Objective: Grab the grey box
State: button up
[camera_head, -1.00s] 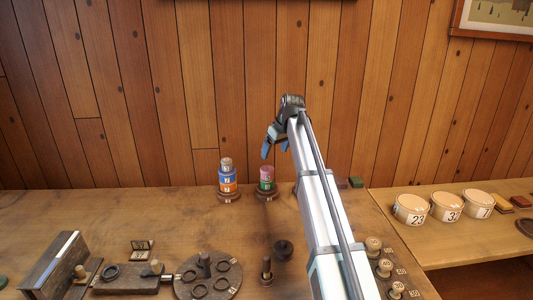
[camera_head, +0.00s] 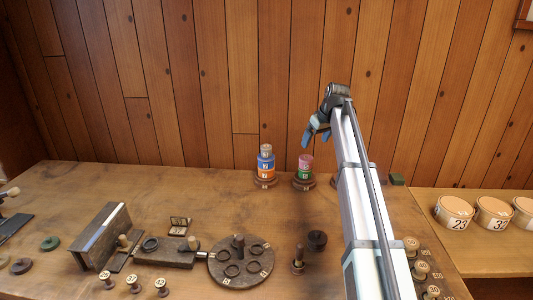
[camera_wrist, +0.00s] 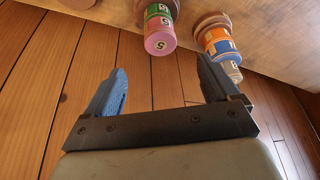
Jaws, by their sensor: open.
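I cannot make out a clearly grey box in either view. My gripper (camera_head: 314,132) is raised above the back of the table with its blue fingers spread and nothing between them. In the wrist view my gripper (camera_wrist: 162,70) is open. A pink and green spool stack (camera_head: 305,166) stands below it in the head view and also shows beyond the fingers in the wrist view (camera_wrist: 160,36). A blue and orange stack (camera_head: 266,165) stands left of that one, and right of it in the wrist view (camera_wrist: 218,44). My arm hides part of the table.
A small green block (camera_head: 397,179) sits at the table's back right. A dark slotted holder (camera_head: 100,238), a round dark board with rings (camera_head: 240,276) and several small spools occupy the front. Round numbered tins (camera_head: 455,211) stand on the right table. The back left tabletop is clear.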

jog(key=shift+c, duration=1.3)
send_near(267, 146)
jog(key=x, duration=0.5)
jog(key=shift+s+f, duration=0.1)
jog(key=shift+f, duration=0.3)
jog(key=shift+x, duration=2.65)
jog(key=shift+a+r, duration=0.1)
jog(key=shift+c, duration=0.4)
